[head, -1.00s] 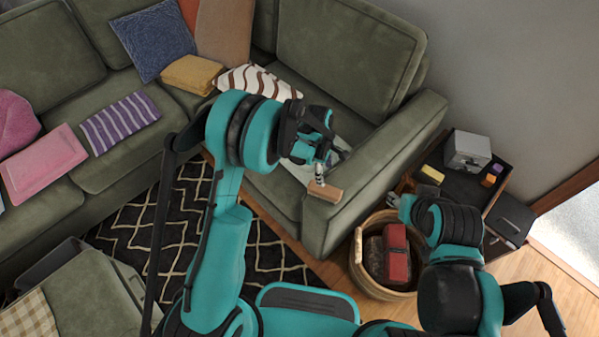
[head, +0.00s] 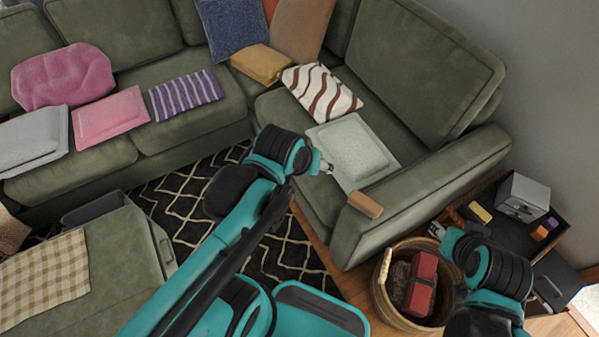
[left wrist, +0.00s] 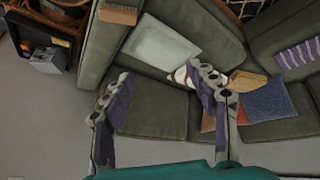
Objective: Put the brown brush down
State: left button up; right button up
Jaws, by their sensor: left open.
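The brown brush (head: 365,204) lies on the front end of the green sofa's right armrest (head: 440,185). It also shows at the top of the left wrist view (left wrist: 118,15). My left gripper (head: 326,168) is up and left of the brush in the head view, apart from it. In the left wrist view its two fingers (left wrist: 165,85) are spread with nothing between them. My right gripper (head: 437,231) is near the basket, right of the armrest; its fingers are too small to tell their state.
A pale green cushion (head: 352,150) lies on the seat beside the armrest. A striped brown-and-white pillow (head: 320,92) is behind it. A wicker basket (head: 385,290) with a red item stands on the floor below the armrest. A dark side table (head: 490,225) holds a grey box (head: 523,197).

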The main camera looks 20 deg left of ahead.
pick_arm(q)
jog(key=s, duration=0.1)
jog(key=s+a+m, duration=0.1)
jog(key=s+m+t, duration=0.1)
jog(key=shift+s+a+f, duration=0.1)
jog(key=shift+a+f, duration=0.05)
jog(key=shift+a, duration=0.15)
jog(key=shift+o, duration=0.6)
dwell(0.6)
